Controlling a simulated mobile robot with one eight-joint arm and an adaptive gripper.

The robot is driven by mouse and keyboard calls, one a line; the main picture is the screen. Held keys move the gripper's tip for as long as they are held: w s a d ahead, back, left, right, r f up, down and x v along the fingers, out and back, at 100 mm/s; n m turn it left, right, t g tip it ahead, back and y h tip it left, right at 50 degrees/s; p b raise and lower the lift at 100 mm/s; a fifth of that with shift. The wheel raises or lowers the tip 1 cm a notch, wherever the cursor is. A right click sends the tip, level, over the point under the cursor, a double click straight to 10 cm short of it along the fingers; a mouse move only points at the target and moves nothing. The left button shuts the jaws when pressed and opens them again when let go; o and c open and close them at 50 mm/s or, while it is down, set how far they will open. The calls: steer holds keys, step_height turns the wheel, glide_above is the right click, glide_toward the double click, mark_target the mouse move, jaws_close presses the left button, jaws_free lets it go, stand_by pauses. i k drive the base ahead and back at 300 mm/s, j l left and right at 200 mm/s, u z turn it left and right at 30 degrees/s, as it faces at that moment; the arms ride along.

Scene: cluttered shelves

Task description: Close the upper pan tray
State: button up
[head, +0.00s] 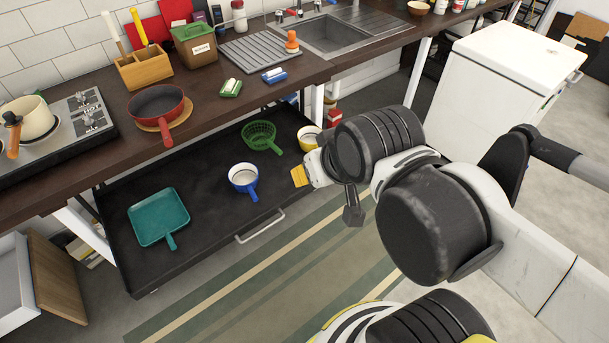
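The upper pan tray (205,258) is a wide black tray pulled out from under the dark counter. It has a pale bar handle (260,227) on its front edge. A teal square pan (158,217), a blue pot (243,179), a green colander (261,137) and a yellow pot (309,138) sit in it. My gripper (325,190) hangs near the tray's right end, up and to the right of the handle and apart from it. My arm hides part of the tray's right end. How far the fingers are spread is unclear.
The counter above carries a stove with a pot (28,118), a red pan (157,102), a utensil box (144,67) and a sink (335,36). A white cabinet (506,82) stands at right. A striped rug (255,285) lies on clear floor before the tray.

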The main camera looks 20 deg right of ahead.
mark_target(219, 214)
steer(key=j+z, duration=0.15)
steer(key=j, duration=1.5)
